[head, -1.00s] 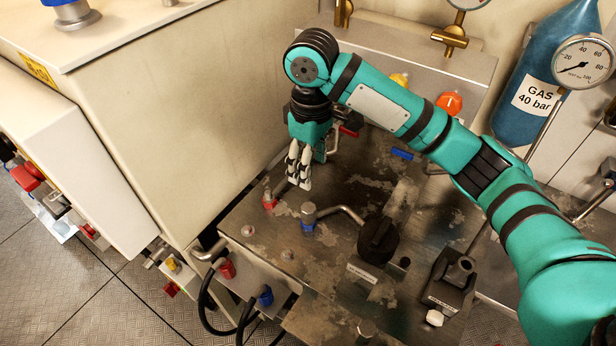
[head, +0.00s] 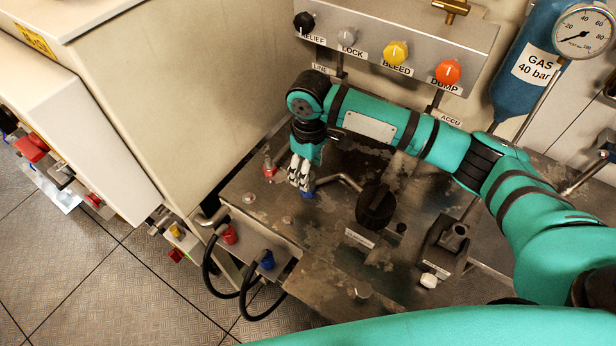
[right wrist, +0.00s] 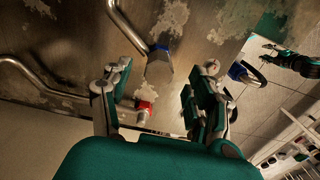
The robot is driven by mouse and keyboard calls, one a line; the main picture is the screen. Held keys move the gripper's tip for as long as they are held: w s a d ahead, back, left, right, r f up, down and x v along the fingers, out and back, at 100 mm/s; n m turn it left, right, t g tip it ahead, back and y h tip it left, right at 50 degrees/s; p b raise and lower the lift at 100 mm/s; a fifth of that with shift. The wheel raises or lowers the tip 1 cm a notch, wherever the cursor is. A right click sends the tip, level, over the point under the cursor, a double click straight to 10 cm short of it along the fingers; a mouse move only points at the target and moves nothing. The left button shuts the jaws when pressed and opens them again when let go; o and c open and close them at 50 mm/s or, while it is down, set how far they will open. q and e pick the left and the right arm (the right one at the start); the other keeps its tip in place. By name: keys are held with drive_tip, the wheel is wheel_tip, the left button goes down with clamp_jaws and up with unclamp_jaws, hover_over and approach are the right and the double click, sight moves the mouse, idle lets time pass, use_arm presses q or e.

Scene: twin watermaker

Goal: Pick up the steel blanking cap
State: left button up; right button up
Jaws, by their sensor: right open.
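The steel blanking cap is a short metal cylinder with a blue ring at the end of a bent pipe. In the right wrist view the cap (right wrist: 158,70) lies between the two fingers of my right gripper (right wrist: 164,82), with clear gaps on both sides. In the head view my right gripper (head: 300,184) points down over the cap and hides most of it; the blue ring (head: 308,194) shows beside the fingertips. The right gripper is open. A dark and teal gripper-like part (right wrist: 292,61) shows small at the right of the right wrist view, probably my left; its jaws are unclear.
A red-ringed fitting (head: 269,168) stands close left of the gripper. A black knob (head: 376,206) and a black block (head: 446,246) stand to the right on the worn steel plate (head: 245,190). The valve panel (head: 400,30) is behind; a beige cabinet (head: 190,100) rises at the left.

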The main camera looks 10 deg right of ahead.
wheel_tip(320, 180, down, 4)
drive_tip(key=shift+w+r+p, duration=0.1)
drive_tip(key=shift+r+p, duration=0.05)
drive_tip(key=shift+p, duration=0.15)
drive_tip(key=shift+a+f, duration=0.1)
drive_tip(key=shift+f, duration=0.1)
use_arm(q)
drive_tip(key=shift+s+d+r, duration=0.1)
drive_tip(key=shift+s+r, duration=0.2)
drive_tip(key=shift+s, duration=0.4)
use_arm(e)
clamp_jaws()
